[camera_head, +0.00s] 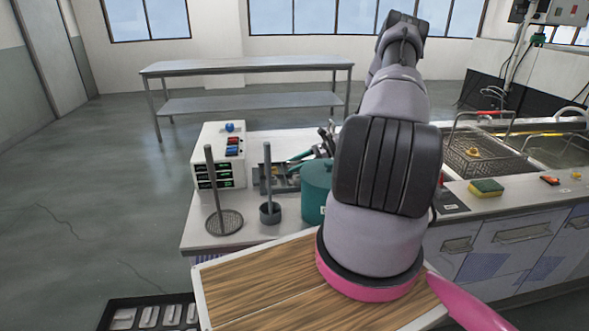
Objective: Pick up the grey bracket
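I cannot pick out the grey bracket for certain. A grey tray (263,187) on the counter holds small items, including something teal and something yellowish, too small to name. My arm reaches forward from the lower right and hides much of the counter behind it. Dark parts of what looks like my gripper (327,140) show left of the arm, above the counter near the tray. Its fingers are too small and covered to show whether they are open or shut, or whether they hold anything.
Two upright rods on round bases (226,222) (270,212), a teal pot (315,190) and a white control box (208,166) crowd the tray. At right are a wire basket (480,160), a sponge (486,188) and a sink. A black crate (112,304) stands lower left.

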